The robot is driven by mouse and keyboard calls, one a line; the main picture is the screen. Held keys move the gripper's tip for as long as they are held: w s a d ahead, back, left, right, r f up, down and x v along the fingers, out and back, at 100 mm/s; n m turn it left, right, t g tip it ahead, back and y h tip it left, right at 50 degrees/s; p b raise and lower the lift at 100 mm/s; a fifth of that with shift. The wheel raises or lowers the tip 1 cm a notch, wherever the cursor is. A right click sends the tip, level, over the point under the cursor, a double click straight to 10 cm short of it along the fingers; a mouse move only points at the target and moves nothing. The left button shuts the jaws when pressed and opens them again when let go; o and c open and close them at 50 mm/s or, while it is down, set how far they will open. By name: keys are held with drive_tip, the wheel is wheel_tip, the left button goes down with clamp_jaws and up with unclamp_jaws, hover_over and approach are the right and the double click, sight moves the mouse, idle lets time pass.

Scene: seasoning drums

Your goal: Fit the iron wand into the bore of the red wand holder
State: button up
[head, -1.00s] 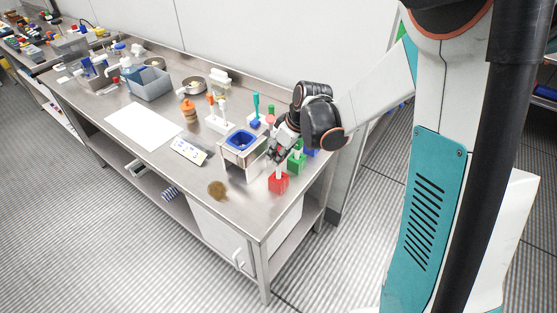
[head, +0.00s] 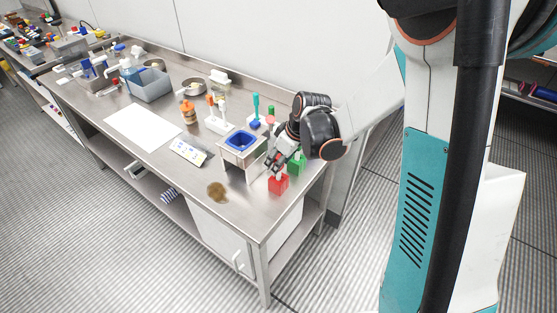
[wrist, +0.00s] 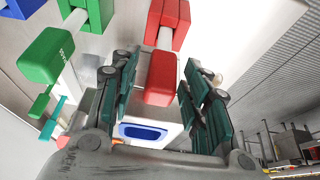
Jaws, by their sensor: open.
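The red wand holder (head: 279,184) is a red block near the table's front right corner. It shows at the top of the wrist view (wrist: 176,14). A white shaft (wrist: 164,38) runs from it to a red grip (wrist: 160,78). I take this as the iron wand; its label is not readable. It appears to stand at the holder, but its depth in the bore is hidden. My gripper (head: 279,162) is just above the red block. In the wrist view my gripper (wrist: 158,74) is open, one finger on each side of the red grip, with gaps visible.
A green block (head: 296,165) stands close behind the red one. In the wrist view a green grip (wrist: 45,56) on a white shaft is left of my fingers. A stand with a blue-rimmed opening (head: 240,141) is left. The table's front edge is close.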

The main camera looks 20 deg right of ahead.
drive_tip(key=p+v, duration=0.4)
drive_tip(key=v, duration=1)
drive_tip(key=shift+w+d, duration=0.2)
drive_tip(key=shift+d, duration=0.05)
drive_tip(key=s+a+m+t+h+b, duration=0.1)
drive_tip(key=s+a+m+b, duration=0.1)
drive_tip(key=s, duration=0.7)
drive_tip(key=s+a+r+m+t+h+b, duration=0.1)
drive_tip(key=s+a+m+t+b, duration=0.1)
drive_tip(key=s+m+b, duration=0.3)
drive_tip(key=s, duration=0.4)
drive_tip(key=shift+s+r+h, duration=0.2)
drive_tip(key=shift+s+h, duration=0.1)
drive_tip(key=shift+h, duration=0.1)
idle(1.1)
